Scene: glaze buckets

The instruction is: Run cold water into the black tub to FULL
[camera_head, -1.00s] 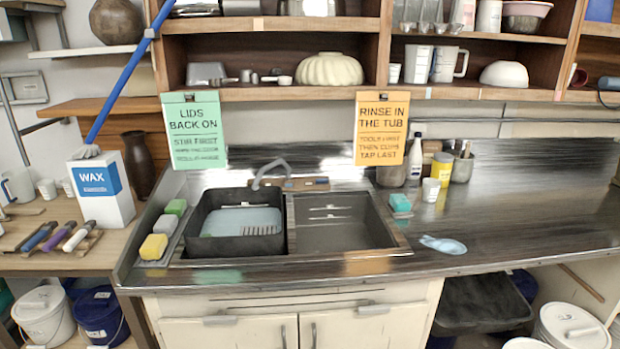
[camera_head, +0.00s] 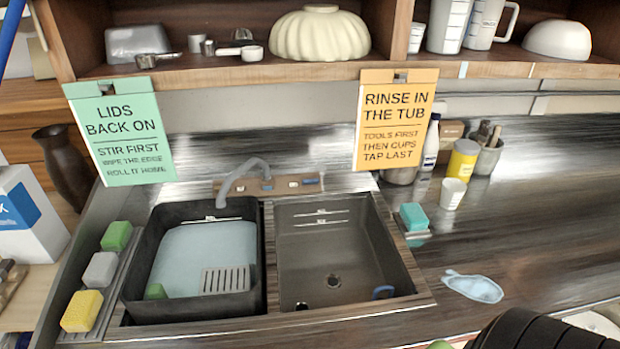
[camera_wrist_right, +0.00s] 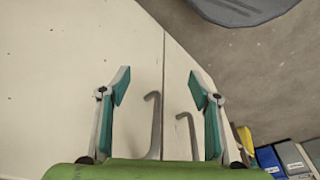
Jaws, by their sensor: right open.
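The black tub (camera_head: 133,283) sits in the left basin of the sink. Pale blue water (camera_head: 190,250) lies in it, below the rim. A grey slotted piece (camera_head: 225,280) and a small green piece (camera_head: 155,291) show in the tub. White marks show on its back inner wall, too small to read. The grey tap (camera_head: 238,175) curves over the tub's back edge; I cannot make out a stream. A panel (camera_head: 270,186) with small white and blue controls is behind it. My right gripper (camera_wrist_right: 158,85) is open and empty, facing pale cabinet doors. My left gripper is out of view.
Sponges (camera_head: 100,270) line the left edge. Cabinet handles (camera_wrist_right: 155,125) stand before my right gripper. Two signs hang above.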

